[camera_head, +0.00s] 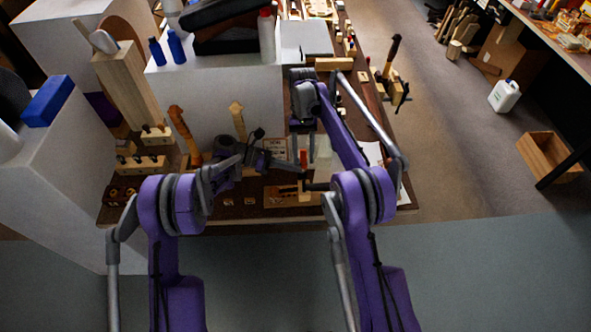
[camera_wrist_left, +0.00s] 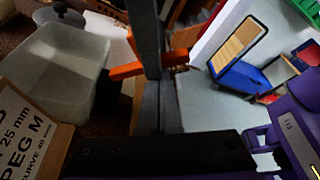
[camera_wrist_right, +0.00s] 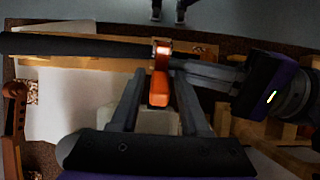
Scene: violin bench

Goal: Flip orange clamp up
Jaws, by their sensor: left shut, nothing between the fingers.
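The orange clamp (camera_wrist_right: 159,88) stands in the middle of the right wrist view, between my right fingers. It is a small orange spot (camera_head: 303,158) in the head view. In the left wrist view orange bars (camera_wrist_left: 126,70) show behind the fingers. My right gripper (camera_wrist_right: 160,76) is open and points down over the clamp, with a finger on each side and small gaps. My left gripper (camera_head: 290,166) is shut and empty, reaching in from the side. Its tips lie right beside the clamp; I cannot tell whether they touch it. The clamp's lower part is hidden.
A long black bar (camera_wrist_right: 80,47) extends sideways from the clamp over a wooden board (camera_wrist_right: 205,50). A white translucent tub (camera_wrist_left: 58,75) and a lettered box (camera_wrist_left: 28,130) are close to my left gripper.

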